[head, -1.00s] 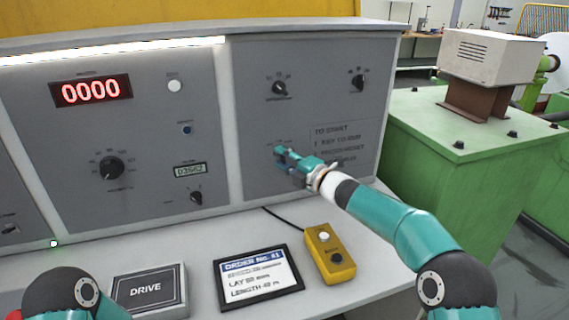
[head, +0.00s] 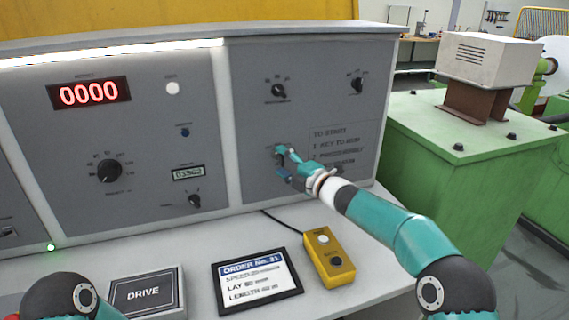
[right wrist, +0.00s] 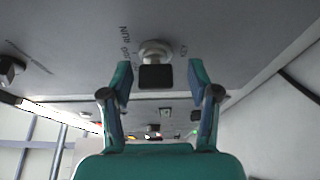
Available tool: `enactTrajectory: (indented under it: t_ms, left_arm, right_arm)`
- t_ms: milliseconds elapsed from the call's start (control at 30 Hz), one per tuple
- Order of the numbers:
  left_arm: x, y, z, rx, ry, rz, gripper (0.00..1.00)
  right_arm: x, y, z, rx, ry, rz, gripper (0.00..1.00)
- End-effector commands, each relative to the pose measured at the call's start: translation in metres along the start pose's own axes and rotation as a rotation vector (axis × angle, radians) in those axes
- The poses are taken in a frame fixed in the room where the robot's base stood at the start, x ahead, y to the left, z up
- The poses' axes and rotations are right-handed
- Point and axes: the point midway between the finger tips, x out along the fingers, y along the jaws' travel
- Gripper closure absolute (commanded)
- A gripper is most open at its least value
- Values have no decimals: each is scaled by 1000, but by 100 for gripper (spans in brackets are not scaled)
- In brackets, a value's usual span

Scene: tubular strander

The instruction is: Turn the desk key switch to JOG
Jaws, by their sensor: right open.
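The key switch shows in the right wrist view as a round metal barrel with a dark key head (right wrist: 156,76) in it. Lettering is printed around it on the grey panel; RUN is legible, but I cannot tell for certain which mark the key points at. My right gripper (head: 284,163) is open in front of the lower right panel, hiding the switch in the head view. In the right wrist view its two fingers (right wrist: 155,92) stand on either side of the key, with gaps visible. My left gripper is out of view.
Knobs (head: 278,91) are on the panel above my gripper. A green machine housing (head: 455,150) stands to the right.

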Motion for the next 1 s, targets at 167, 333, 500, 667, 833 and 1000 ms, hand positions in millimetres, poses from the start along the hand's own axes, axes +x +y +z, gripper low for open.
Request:
enactTrajectory:
  t_ms: [167,333,500,667,833,1000]
  left_arm:
    - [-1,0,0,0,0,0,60]
    - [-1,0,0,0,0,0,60]
    - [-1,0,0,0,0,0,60]
    - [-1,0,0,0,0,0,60]
    - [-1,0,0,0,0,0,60]
    - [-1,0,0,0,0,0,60]
  right_arm:
    - [-1,2,0,-1,1,3,40]
    - [-11,2,0,-1,2,2,40]
    - [-33,2,0,1,-1,1,40]
    - [-62,1,1,1,-2,1,40]
    - [-92,0,1,1,-2,0,40]
    - [-113,-1,1,0,-1,0,40]
